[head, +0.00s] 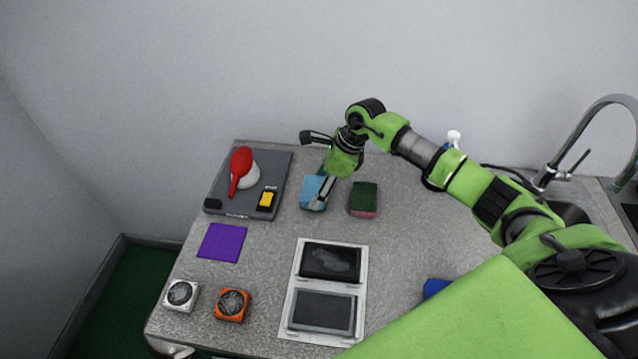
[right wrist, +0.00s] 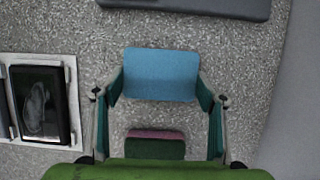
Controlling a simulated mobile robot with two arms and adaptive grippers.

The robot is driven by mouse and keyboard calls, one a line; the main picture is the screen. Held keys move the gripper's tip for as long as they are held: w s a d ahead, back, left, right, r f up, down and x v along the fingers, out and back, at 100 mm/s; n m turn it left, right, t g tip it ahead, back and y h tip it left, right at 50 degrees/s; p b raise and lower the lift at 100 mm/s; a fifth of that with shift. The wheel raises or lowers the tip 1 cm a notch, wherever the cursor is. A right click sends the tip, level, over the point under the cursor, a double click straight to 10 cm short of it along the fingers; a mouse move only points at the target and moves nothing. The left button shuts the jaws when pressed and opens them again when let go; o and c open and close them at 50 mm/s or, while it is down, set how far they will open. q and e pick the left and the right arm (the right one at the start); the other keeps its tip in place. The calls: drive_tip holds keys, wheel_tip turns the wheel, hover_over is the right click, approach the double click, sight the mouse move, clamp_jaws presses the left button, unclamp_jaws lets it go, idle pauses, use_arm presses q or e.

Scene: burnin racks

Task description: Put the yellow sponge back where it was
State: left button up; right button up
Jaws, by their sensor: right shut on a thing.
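No clearly yellow sponge shows in either view. My right gripper (head: 319,191) is shut on a blue sponge (head: 310,187) on the counter, right of the grey tray. In the right wrist view, its two fingers (right wrist: 160,92) lie against opposite ends of the blue sponge (right wrist: 160,74). A sponge with a dark green top and a pink lower layer (head: 363,199) lies just right of the blue one; it also shows in the right wrist view (right wrist: 155,146). My left gripper is not in view.
A grey tray (head: 278,166) holds a red-and-white item (head: 242,172), a small yellow-and-black item (head: 266,200) and a black block. A purple cloth (head: 222,242), two fans (head: 232,304), and a white frame with dark panels (head: 325,285) lie nearer. A faucet (head: 590,125) stands right.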

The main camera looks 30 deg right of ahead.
drive_tip(key=shift+f, duration=0.3)
drive_tip(key=shift+f, duration=0.15)
drive_tip(key=o, duration=1)
